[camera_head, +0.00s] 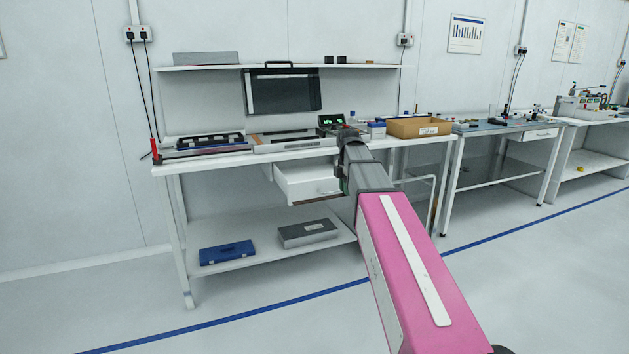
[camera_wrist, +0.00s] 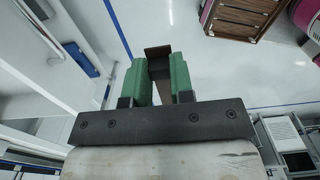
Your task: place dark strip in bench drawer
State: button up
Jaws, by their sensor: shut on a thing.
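The dark strip is a thin dark brown piece. In the wrist view it (camera_wrist: 158,52) sits between the two green fingers of my gripper (camera_wrist: 158,72), its end showing past the fingertips. In the head view the strip (camera_head: 316,201) shows as a thin dark line, along the lower front of the bench drawer. The white bench drawer (camera_head: 304,178) is pulled out under the left bench. My gripper (camera_head: 344,186) is at the drawer's right front corner, mostly hidden behind my arm. I cannot tell whether the strip touches the drawer.
The left bench (camera_head: 210,160) carries a black-topped device, a flat instrument, a green-lit display (camera_head: 331,121) and a cardboard box (camera_head: 419,127). A blue case (camera_head: 227,253) and a grey case (camera_head: 307,233) lie on its lower shelf. The floor in front is clear.

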aim_at(317, 174)
jog(key=i, duration=1.5)
